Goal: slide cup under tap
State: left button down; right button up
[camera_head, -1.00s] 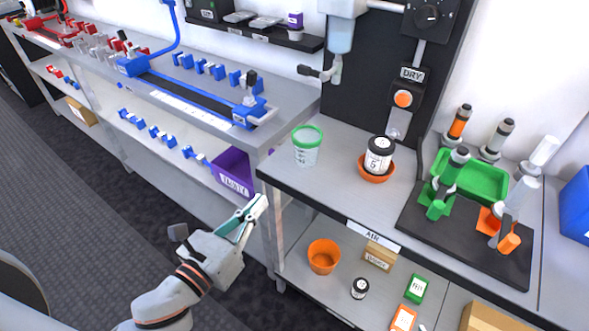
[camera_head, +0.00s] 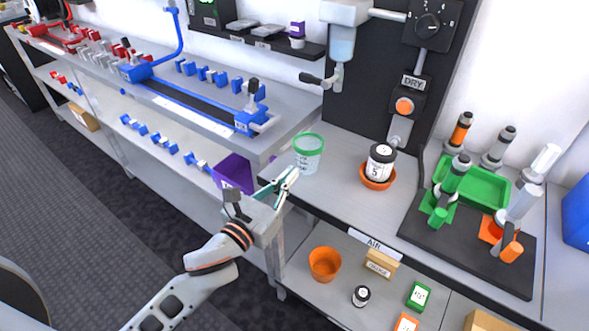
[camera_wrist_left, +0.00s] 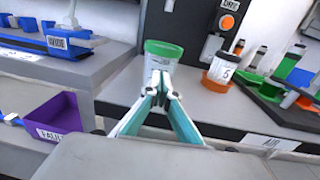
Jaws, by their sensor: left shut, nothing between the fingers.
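A clear cup with a green rim (camera_head: 308,154) stands upright on the grey bench near its left front corner. It also shows in the left wrist view (camera_wrist_left: 164,50), straight ahead beyond the fingertips. The tap (camera_head: 335,72) hangs from a clear tank on the black panel, behind and above the cup. My left gripper (camera_head: 292,174) is shut and empty, its fingertips just in front of the cup at the bench edge; I cannot tell whether they touch it. The fingertips also show in the left wrist view (camera_wrist_left: 160,78), overlapping the cup's lower part. My right gripper is not in view.
A labelled jar (camera_head: 380,163) sits in an orange dish to the right of the cup. A black mat (camera_head: 470,250) with green and orange tools lies further right. A purple bin (camera_head: 233,172) is on the lower left shelf. Bench surface between cup and panel is clear.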

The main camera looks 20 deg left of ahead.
aim_at(313, 149)
pick_arm(q)
jog(key=x, duration=0.2)
jog(key=shift+w, duration=0.4)
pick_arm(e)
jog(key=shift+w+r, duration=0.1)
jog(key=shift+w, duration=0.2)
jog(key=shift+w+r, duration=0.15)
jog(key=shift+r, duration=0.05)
pick_arm(q)
jog(key=shift+w+d+r, duration=0.1)
jog(key=shift+w+d, duration=0.05)
jog(key=shift+w, duration=0.2)
jog(key=p+x, duration=0.1)
jog(key=x, duration=0.4)
jog(key=shift+w+d+p, duration=0.15)
jog(key=shift+w+p, duration=0.1)
jog(key=shift+p, duration=0.1)
jog(key=shift+w+d, duration=0.15)
jog(key=shift+w, duration=0.4)
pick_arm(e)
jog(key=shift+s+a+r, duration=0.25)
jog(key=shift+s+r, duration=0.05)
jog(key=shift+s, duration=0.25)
pick_arm(q)
jog(key=shift+s, duration=0.1)
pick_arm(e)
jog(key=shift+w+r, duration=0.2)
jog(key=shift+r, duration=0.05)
